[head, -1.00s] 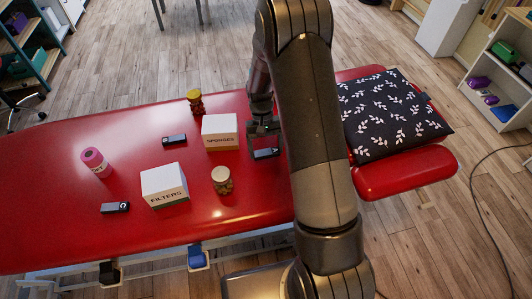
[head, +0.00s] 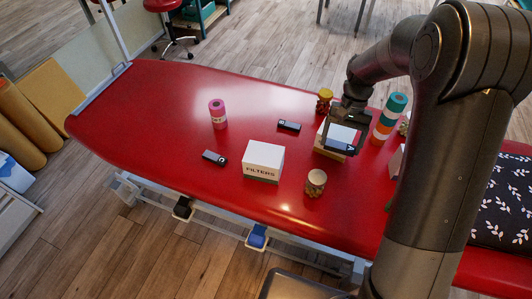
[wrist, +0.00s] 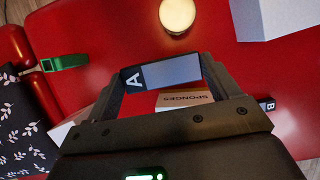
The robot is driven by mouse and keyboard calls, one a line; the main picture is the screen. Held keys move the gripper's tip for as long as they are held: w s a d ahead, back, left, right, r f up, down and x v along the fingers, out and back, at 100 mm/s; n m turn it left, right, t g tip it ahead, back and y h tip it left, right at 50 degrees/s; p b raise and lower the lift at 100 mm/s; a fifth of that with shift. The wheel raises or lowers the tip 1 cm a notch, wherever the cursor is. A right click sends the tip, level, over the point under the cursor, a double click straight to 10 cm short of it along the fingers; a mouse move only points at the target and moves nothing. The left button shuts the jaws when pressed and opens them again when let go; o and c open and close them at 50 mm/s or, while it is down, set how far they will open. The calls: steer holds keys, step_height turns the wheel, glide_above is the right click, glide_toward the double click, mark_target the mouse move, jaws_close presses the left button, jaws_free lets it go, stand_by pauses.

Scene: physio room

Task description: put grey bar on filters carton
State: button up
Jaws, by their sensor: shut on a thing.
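My gripper (head: 345,128) is shut on a dark bar marked A with a grey face (wrist: 172,72), taken to be the grey bar. In the head view the bar (head: 343,147) is held over the sponges carton (head: 323,150), whose lettering shows below it in the wrist view (wrist: 185,98). The gap between bar and carton is hard to judge. The filters carton (head: 262,161) is white with a green lower edge and stands upright on the red table, left of my gripper. Its top looks bare. A white box at the wrist view's top right is probably it (wrist: 280,14).
Bars B (head: 289,125) and C (head: 214,158) lie on the red table (head: 160,100). A pale-lidded jar (head: 315,184) stands right of the filters carton. A pink bottle (head: 218,114), a yellow-lidded jar (head: 324,101) and a striped cylinder (head: 389,118) stand nearby.

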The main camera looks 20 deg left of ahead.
steer(key=s+a+r, duration=0.4)
steer(key=a+r, duration=0.1)
steer(key=a, duration=0.5)
glide_above(263, 156)
steer(key=w, duration=0.2)
steer(key=f, duration=0.6)
steer(key=shift+s+d+f, duration=0.2)
steer(key=shift+d, duration=0.05)
steer(key=shift+a+f, duration=0.3)
steer(key=shift+f, duration=1.85)
steer(key=o, duration=0.9)
steer(key=shift+f, duration=0.15)
